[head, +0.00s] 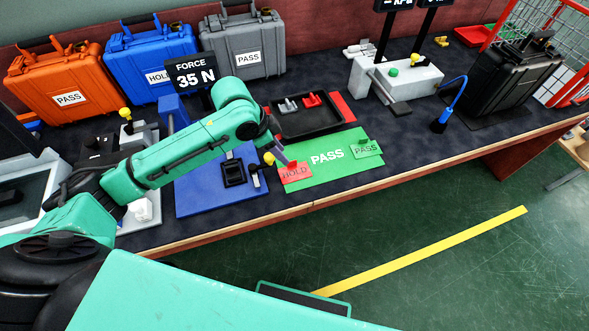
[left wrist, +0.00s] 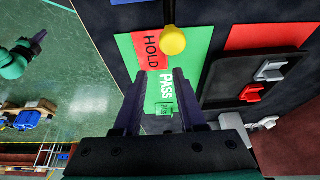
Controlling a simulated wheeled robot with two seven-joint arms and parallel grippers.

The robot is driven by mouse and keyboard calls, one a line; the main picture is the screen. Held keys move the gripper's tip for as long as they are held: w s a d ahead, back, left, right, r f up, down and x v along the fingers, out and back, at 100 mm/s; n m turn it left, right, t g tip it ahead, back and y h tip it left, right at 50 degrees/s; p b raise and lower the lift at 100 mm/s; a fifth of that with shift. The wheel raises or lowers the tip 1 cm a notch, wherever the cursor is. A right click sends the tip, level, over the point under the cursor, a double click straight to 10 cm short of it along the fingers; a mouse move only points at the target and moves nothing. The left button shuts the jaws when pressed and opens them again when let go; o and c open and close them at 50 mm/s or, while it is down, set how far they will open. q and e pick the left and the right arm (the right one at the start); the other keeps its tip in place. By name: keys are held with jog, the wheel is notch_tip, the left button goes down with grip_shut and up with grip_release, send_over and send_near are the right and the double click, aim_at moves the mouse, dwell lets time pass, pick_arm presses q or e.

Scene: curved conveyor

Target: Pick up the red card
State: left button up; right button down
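The red card (head: 295,174), marked HOLD, lies on the left end of the green PASS mat (head: 328,157). In the left wrist view the red card (left wrist: 151,48) is beyond the fingertips, with a yellow knob (left wrist: 172,40) beside it. My left gripper (head: 280,154) is above the card's upper left side, apart from it as far as I can tell. In the left wrist view my left gripper (left wrist: 160,82) has its fingers spread with nothing held between them. My right gripper (left wrist: 38,39) shows small at the left edge there; its opening is unclear.
A green PASS card (head: 366,149) is at the mat's right end. A black tray (head: 305,126) with grey and red parts lies behind the mat. A blue plate (head: 215,191) with a black fixture lies left of it. The table's front edge runs close by.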

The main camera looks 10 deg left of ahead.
aim_at(291, 162)
pick_arm(q)
jog(key=x, duration=0.3)
jog(key=w+x, duration=0.1)
jog(key=x, duration=0.2)
jog(key=shift+a+f, duration=0.15)
jog(key=shift+f, duration=0.3)
jog(key=shift+w+f, duration=0.1)
grip_shut()
pick_arm(e)
jog(key=w, duration=0.2)
jog(key=shift+w+r, duration=0.2)
jog(key=shift+w, duration=0.15)
